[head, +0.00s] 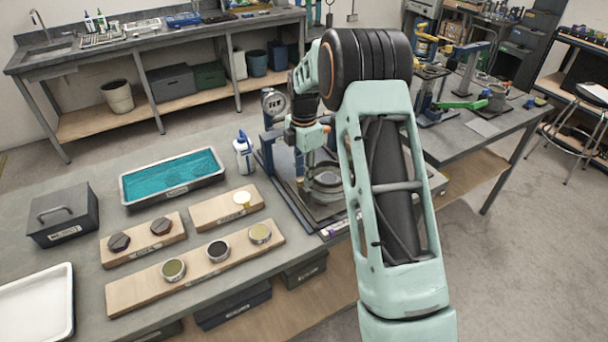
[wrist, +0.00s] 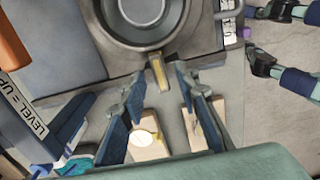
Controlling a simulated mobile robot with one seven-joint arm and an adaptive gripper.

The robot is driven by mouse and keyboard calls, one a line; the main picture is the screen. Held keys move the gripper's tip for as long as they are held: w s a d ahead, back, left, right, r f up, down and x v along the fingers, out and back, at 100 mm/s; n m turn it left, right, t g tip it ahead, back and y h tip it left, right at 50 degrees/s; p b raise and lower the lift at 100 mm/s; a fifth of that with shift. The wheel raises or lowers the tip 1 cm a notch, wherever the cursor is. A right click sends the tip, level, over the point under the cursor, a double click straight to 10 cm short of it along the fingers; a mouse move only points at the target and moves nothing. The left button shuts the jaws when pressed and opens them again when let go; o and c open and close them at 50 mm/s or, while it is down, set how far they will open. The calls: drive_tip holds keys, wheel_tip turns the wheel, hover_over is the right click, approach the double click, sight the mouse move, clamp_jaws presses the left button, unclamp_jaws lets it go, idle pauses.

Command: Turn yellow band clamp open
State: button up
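The yellow clamp lever (wrist: 158,73) shows in the wrist view as a short tab sticking out from the rim of a round grey vessel (wrist: 112,32). My gripper (wrist: 160,82) is open, with one dark blue finger on each side of the tab. The tab's outer end lies between the fingertips, with a visible gap on both sides. I cannot tell the height difference between them. In the head view the round vessel (head: 327,181) stands on a dark base on the bench; my arm hides part of it, and the lever and my fingertips are not clear there.
A pressure gauge (head: 273,102) and blue frame posts stand close left of the vessel. A white bottle (head: 244,153), a teal-filled tray (head: 174,177) and wooden boards (head: 195,266) with small jars lie further left. A plate labelled "LEVEL = UP" (wrist: 28,113) shows at the wrist view's left.

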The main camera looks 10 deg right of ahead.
drive_tip(key=shift+f, duration=0.7)
clamp_jaws()
